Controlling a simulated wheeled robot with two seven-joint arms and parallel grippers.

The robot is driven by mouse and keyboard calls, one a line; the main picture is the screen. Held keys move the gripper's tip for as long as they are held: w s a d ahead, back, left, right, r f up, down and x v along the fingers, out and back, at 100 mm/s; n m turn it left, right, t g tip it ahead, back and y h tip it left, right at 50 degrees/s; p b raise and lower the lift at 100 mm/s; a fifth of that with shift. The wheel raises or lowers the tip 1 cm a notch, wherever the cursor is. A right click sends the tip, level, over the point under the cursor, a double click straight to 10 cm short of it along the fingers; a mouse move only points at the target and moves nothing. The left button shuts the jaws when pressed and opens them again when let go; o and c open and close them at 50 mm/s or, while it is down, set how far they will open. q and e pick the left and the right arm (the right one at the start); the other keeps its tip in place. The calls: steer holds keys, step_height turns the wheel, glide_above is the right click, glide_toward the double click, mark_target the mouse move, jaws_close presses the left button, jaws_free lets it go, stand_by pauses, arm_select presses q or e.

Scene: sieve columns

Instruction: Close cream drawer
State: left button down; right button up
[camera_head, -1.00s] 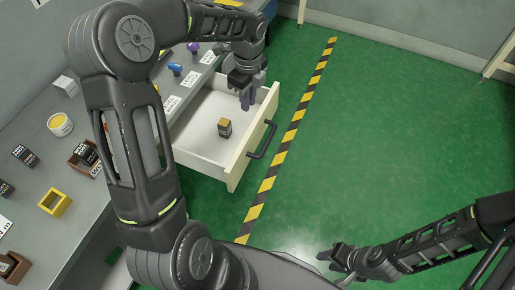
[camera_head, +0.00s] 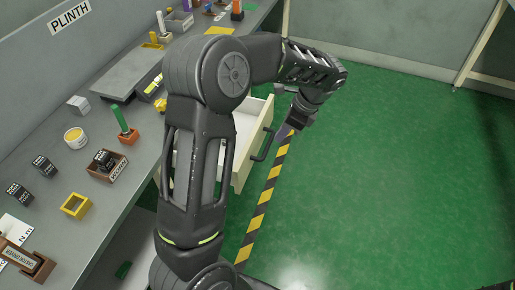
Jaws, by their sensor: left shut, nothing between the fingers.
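The cream drawer (camera_head: 250,157) stands pulled out from under the grey workbench, with its dark bar handle (camera_head: 263,145) on the front panel. My left arm crosses in front of the drawer and hides much of its inside. My left gripper (camera_head: 289,130) is shut and empty. It is outside the drawer, just to the right of the front panel and close to the handle; I cannot tell whether it touches. My right gripper is out of view.
The workbench (camera_head: 100,213) on the left carries a yellow frame block (camera_head: 76,206), a cream tub (camera_head: 75,138), a brown box (camera_head: 107,166) and several small parts. A yellow-black striped line (camera_head: 257,216) runs along the green floor (camera_head: 400,170), which is clear on the right.

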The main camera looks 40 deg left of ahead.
mark_target(249, 149)
arm_select(q)
steer(key=shift+f, duration=0.1)
steer(key=s+a+f+b, duration=0.2)
steer(key=a+f, duration=0.5)
steer(key=f, duration=0.2)
steer(key=shift+s+a, duration=0.15)
steer(key=shift+s, duration=0.15)
steer(key=shift+a, duration=0.15)
steer(key=shift+s+a, duration=0.25)
steer(key=shift+a, duration=0.35)
steer(key=s+a+p, duration=0.2)
steer(key=s+a, duration=0.1)
steer(key=a, duration=0.7)
steer(key=s+a+p, duration=0.3)
steer(key=s+a, duration=0.1)
steer(key=a, duration=0.6)
steer(key=shift+a+p, duration=0.2)
steer(key=shift+p, duration=0.1)
